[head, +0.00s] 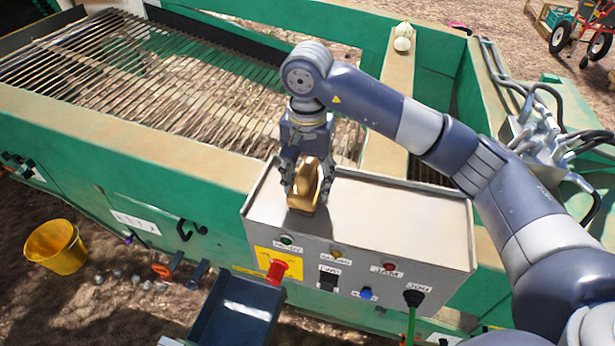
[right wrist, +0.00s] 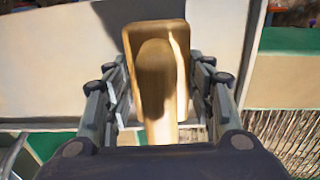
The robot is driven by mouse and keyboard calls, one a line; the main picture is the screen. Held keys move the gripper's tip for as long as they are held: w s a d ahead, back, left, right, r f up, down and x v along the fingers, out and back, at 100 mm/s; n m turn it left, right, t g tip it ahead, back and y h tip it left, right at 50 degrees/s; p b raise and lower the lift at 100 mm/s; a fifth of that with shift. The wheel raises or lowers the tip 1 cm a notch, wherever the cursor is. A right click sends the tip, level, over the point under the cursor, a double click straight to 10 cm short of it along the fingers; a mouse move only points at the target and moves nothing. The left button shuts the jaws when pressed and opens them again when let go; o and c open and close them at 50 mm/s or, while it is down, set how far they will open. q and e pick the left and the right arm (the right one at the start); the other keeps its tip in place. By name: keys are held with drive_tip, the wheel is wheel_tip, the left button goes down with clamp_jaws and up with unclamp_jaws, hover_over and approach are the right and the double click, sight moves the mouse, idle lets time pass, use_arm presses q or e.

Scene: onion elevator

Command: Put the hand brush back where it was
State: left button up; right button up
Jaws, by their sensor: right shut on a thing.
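The hand brush (head: 304,188) has a tan wooden body and is between the fingers of my right gripper (head: 307,182). It is at the left part of the top of a grey control box (head: 400,212). I cannot tell whether it touches the box top or is just above it. In the right wrist view the brush (right wrist: 157,75) is between the two fingers, its handle toward the palm; its bristles are hidden. My right gripper is shut on it. My left gripper is not in view.
The control box front carries a red knob (head: 276,270) and several small buttons. A rod conveyor (head: 130,60) lies behind left. An onion (head: 403,38) sits on the beige ledge behind. A dark blue bin (head: 238,308) is below the box, a yellow bucket (head: 56,247) on the ground. The box top's right side is clear.

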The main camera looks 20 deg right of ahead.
drive_tip(key=shift+f, duration=0.5)
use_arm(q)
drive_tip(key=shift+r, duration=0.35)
use_arm(e)
drive_tip(key=shift+f, duration=0.2)
drive_tip(key=o, duration=1)
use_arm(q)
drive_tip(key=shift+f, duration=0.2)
use_arm(e)
drive_tip(key=shift+o, duration=0.2)
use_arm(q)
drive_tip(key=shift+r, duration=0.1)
use_arm(e)
drive_tip(key=shift+r, duration=0.1)
